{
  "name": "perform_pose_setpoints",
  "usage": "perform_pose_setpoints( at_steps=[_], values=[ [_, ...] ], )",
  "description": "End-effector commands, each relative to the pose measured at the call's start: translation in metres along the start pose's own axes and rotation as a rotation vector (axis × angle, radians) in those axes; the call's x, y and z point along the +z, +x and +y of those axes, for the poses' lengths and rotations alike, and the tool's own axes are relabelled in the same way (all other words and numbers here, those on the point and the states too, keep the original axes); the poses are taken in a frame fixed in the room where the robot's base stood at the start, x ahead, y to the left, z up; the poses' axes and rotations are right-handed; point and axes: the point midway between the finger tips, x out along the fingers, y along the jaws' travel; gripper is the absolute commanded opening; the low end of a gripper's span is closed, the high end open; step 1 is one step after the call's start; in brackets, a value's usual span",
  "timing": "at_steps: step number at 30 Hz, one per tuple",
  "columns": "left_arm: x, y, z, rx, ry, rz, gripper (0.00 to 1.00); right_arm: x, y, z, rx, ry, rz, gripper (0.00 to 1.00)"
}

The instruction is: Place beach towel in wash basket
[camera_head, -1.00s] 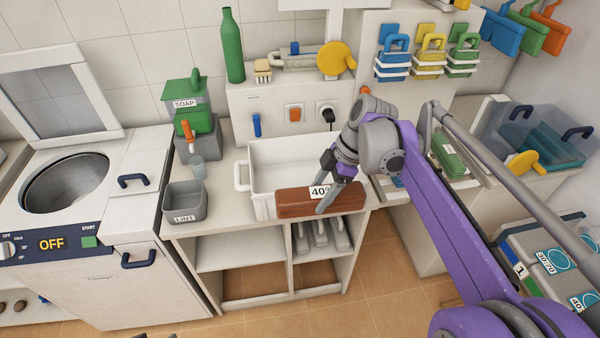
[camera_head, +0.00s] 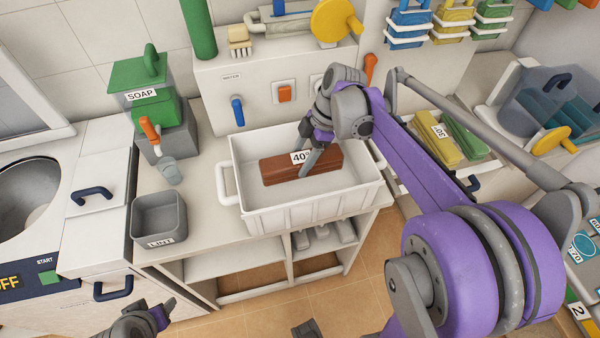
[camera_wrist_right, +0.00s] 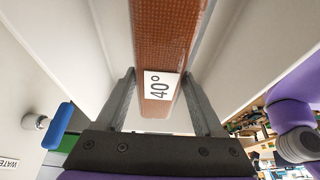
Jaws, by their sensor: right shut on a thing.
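The beach towel is a brick-red folded bundle (camera_head: 278,171) with a white 40° tag. It lies low between the walls of the white wash basket (camera_head: 310,208), near its back half. My right gripper (camera_head: 309,158) reaches down into the basket and is shut on the towel around its tag. In the right wrist view the towel (camera_wrist_right: 170,35) runs between the two fingers, with white walls on both sides. Whether the towel touches the basket floor is unclear.
The basket stands on a white counter. A grey lint bin (camera_head: 160,217), a cup (camera_head: 169,171) and a green soap dispenser (camera_head: 145,100) stand to its left. Yellow and green folded bundles (camera_head: 445,150) lie to the right. A panel with a blue tap (camera_head: 237,110) rises behind.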

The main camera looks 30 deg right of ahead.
Motion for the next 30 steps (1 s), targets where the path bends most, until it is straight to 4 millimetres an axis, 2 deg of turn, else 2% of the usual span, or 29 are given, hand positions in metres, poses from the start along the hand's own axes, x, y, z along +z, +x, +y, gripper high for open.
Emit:
perform_pose_setpoints(
  at_steps=[3,7,13,25,26,30],
  values=[
    [0.001,0.001,0.000,0.000,0.000,-0.001,0.57,0.007,0.017,0.000,0.000,0.000,0.000,0.04],
    [0.002,0.002,0.000,0.000,0.000,-0.001,0.57,0.011,0.027,0.001,0.000,0.000,0.000,0.04],
    [0.004,0.004,0.000,0.000,0.000,-0.003,0.57,0.022,0.053,0.001,0.001,0.000,0.000,0.04],
    [0.005,0.006,0.000,0.000,0.000,-0.004,0.57,0.025,0.060,0.000,0.000,0.000,0.000,0.04],
    [0.005,0.006,0.000,0.000,0.000,-0.004,0.57,0.025,0.060,0.000,0.001,0.000,0.000,0.73],
    [0.004,0.005,0.000,0.000,0.000,-0.003,0.57,0.025,0.059,0.000,0.001,0.000,0.000,0.98]
  ],
)
